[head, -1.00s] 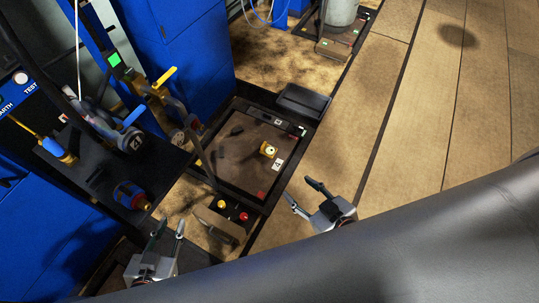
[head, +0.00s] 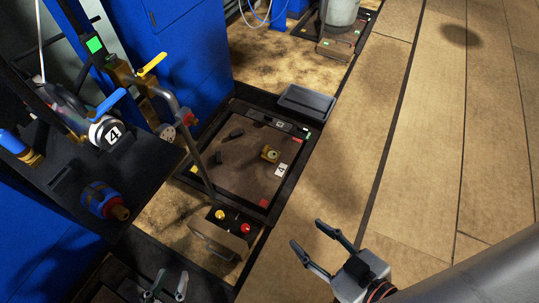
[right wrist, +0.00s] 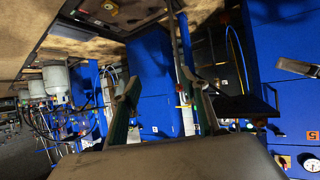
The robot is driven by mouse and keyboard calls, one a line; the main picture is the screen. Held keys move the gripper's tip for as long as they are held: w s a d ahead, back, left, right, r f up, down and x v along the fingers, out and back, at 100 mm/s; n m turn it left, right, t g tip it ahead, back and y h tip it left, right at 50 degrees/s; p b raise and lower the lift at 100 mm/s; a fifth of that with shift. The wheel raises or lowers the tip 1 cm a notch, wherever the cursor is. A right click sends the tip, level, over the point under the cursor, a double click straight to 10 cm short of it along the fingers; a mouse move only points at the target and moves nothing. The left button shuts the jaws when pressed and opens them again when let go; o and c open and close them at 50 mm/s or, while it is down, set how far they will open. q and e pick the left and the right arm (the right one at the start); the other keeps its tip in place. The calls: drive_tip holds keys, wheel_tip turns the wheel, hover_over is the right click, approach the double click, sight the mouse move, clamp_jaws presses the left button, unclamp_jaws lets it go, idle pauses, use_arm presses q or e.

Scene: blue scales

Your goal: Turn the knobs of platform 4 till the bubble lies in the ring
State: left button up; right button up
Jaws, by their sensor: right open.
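Platform 4 (head: 232,183) is a dark square plate in a black frame on the floor, with a white "4" label (head: 281,170). A small yellow bubble level (head: 270,154) sits on it; the bubble and ring are too small to tell apart. Coloured patches mark its corners: red (head: 263,203), yellow (head: 193,168) and green (head: 308,135). I cannot make out knob shapes there. My right gripper (head: 307,233) is open and empty, right of the platform's near corner. It also shows open in the right wrist view (right wrist: 160,92). My left gripper (head: 171,274) is open and empty at the bottom edge.
A box with yellow (head: 220,214) and red (head: 246,228) buttons stands at the platform's near side. A slanted pipe (head: 200,165) rises over the left edge. A black bench (head: 130,165) with valves stands left. A grey tray (head: 305,101) lies behind. The floor at right is clear.

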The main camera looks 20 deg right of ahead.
idle(0.6)
use_arm(q)
drive_tip(key=o, duration=0.6)
drive_tip(key=shift+f, duration=0.1)
drive_tip(key=c, duration=0.5)
use_arm(e)
drive_tip(key=shift+f, duration=0.1)
drive_tip(key=c, duration=0.5)
